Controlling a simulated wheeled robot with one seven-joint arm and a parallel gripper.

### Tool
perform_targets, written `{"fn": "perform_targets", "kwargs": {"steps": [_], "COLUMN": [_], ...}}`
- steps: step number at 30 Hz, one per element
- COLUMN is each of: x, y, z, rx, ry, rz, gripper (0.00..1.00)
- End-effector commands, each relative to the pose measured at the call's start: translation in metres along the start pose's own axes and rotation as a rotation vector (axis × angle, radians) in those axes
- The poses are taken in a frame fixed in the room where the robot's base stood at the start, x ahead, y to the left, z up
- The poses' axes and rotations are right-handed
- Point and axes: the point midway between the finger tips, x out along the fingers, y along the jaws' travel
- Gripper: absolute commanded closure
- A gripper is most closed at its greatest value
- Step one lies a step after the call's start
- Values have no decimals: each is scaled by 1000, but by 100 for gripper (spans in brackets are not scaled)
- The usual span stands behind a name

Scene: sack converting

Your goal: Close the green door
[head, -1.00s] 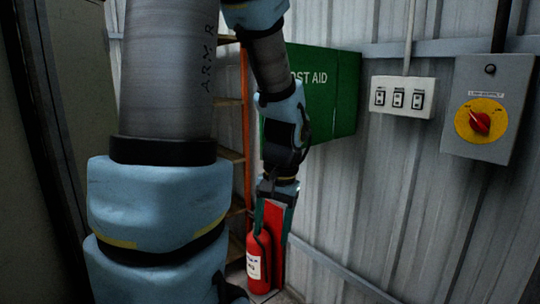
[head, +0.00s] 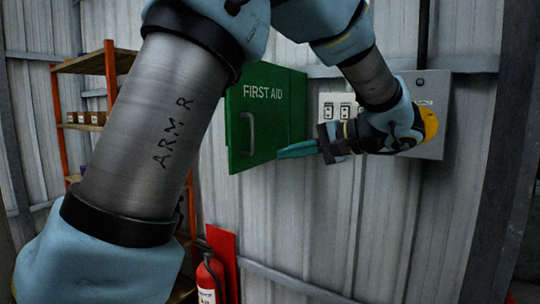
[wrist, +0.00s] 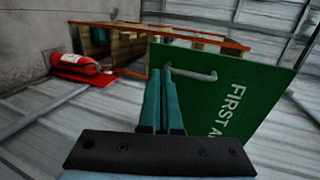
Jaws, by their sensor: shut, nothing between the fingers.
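The green door (head: 268,115) carries the words FIRST AID and a grey-green bar handle (head: 250,134) near its left edge. It stands out from the corrugated wall; how wide it is open is hard to tell. My gripper (head: 282,153) is shut and empty, pointing left at the lower right part of the door. In the wrist view the door (wrist: 235,85) lies beyond and right of my shut fingers (wrist: 163,75), whose tips appear close to the handle (wrist: 195,75). I cannot tell whether they touch. The cabinet's inside is hidden.
A red extinguisher (head: 208,280) stands below with a red panel (head: 222,255). An orange-framed shelf (head: 85,125) is at left.

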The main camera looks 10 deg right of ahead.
Motion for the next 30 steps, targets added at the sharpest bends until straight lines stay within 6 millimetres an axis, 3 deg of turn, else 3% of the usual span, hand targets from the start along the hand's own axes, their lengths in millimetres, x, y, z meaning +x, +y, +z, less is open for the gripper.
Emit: {"fn": "perform_targets", "kwargs": {"steps": [15,21,30], "x": [100,118,122], "y": [-8,-12,-11], "z": [1,1,1], "rx": [3,2,2], "ry": [-4,-3,-2], "rz": [2,2,3], "gripper": [100,100,100]}}
